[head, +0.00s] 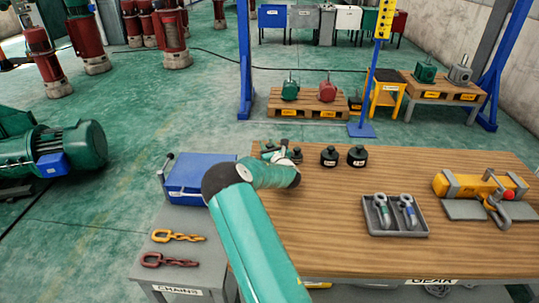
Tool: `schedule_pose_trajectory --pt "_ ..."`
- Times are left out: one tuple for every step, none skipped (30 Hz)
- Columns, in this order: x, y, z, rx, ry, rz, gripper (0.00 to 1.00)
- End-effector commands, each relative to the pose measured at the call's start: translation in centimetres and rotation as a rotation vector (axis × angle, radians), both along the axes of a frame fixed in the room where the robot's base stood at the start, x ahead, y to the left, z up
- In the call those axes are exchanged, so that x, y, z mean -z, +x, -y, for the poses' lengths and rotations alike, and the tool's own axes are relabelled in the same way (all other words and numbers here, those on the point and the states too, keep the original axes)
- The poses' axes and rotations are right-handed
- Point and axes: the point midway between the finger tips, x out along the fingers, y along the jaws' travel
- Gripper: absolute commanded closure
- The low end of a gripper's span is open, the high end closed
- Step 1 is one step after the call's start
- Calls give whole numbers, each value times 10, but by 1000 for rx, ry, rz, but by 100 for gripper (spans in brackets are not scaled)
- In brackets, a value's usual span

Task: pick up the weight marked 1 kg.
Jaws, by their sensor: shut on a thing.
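Two black weights with knobs, one on the left (330,156) and one on the right (357,156), stand upright side by side on the wooden bench (320,225). Their pale labels are too small to read. My gripper (281,151) is at the bench's far left, left of these weights and partly hidden behind my teal arm. A smaller dark weight (297,155) shows at the gripper. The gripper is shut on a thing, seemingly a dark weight. Its marking and the exact contact are not clear.
A grey tray with two shackles (394,215) and a yellow hoist part (480,187) lie on the right of the bench. A blue box (200,176) and two chains (178,236) are on the left stand. The bench's middle is clear.

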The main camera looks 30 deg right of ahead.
Motion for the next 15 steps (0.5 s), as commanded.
schedule_pose_trajectory --pt "-3 1 0 -1 -2 6 100" --pt "-3 1 0 -1 -2 6 100" --pt "-3 1 0 -1 -2 6 100" --pt "-3 1 0 -1 -2 6 100" --pt "-3 1 0 -1 -2 6 100" --pt "-4 1 0 -1 -2 6 100" --pt "-4 1 0 -1 -2 6 100" --pt "-5 1 0 -1 -2 6 100" --pt "-7 1 0 -1 -2 6 100" --pt "-8 1 0 -1 -3 6 100" --pt "-11 1 0 -2 -3 6 100" --pt "-15 1 0 -2 -4 7 100" --pt "-18 1 0 -2 -4 8 100" --pt "-22 1 0 -2 -3 10 100" --pt "-27 1 0 -2 -3 9 100"
